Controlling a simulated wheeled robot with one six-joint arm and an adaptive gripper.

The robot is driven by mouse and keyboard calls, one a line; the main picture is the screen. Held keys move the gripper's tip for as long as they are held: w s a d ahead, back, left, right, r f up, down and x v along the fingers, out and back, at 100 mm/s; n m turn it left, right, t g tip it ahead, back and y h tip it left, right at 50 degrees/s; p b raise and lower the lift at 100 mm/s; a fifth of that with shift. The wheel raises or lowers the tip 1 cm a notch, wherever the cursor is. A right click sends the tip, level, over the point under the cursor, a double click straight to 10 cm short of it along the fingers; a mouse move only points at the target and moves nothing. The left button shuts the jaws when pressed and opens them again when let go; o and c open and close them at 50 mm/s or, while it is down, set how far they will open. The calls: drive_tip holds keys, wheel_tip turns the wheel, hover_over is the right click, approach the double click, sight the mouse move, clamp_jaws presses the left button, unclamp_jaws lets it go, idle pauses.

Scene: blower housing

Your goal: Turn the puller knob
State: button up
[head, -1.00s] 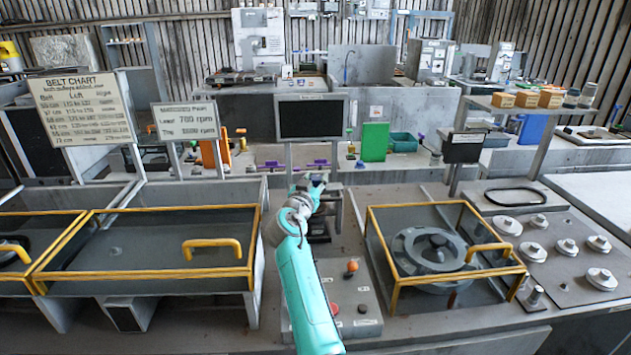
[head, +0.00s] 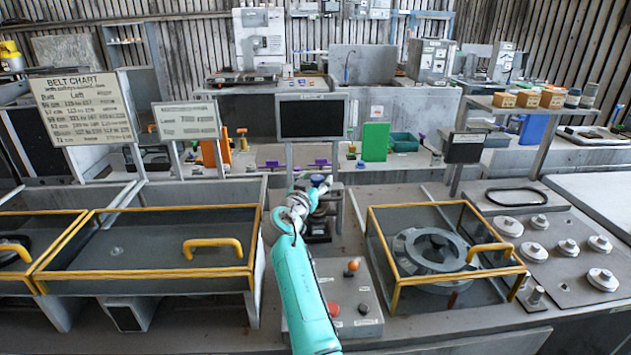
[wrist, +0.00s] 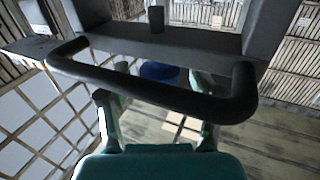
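A blue knob (wrist: 158,71) shows in the wrist view, partly behind a dark bar handle (wrist: 150,92). I take it to be the puller knob. In the head view a small blue-purple spot (head: 318,180) shows at the end of my arm, at the dark puller stand (head: 318,230) below the screen. My gripper (wrist: 160,78) has its fingers apart, one on each side of the blue knob as seen from the wrist. The dark bar crosses in front of the fingers. I cannot tell whether the fingers touch the knob. In the head view my gripper (head: 323,188) is small and partly hidden.
A control box (head: 345,300) with red and orange buttons stands in front of the puller stand. A yellow-framed guard (head: 440,278) over a round housing lies right, another yellow-framed cover (head: 160,250) left. A dark screen (head: 311,118) stands behind the puller.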

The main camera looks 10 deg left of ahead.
sight(315, 179)
drive_tip(key=shift+r, duration=0.1)
wheel_tip(315, 179, up, 10)
drive_tip(key=shift+f, duration=0.1)
idle(0.4)
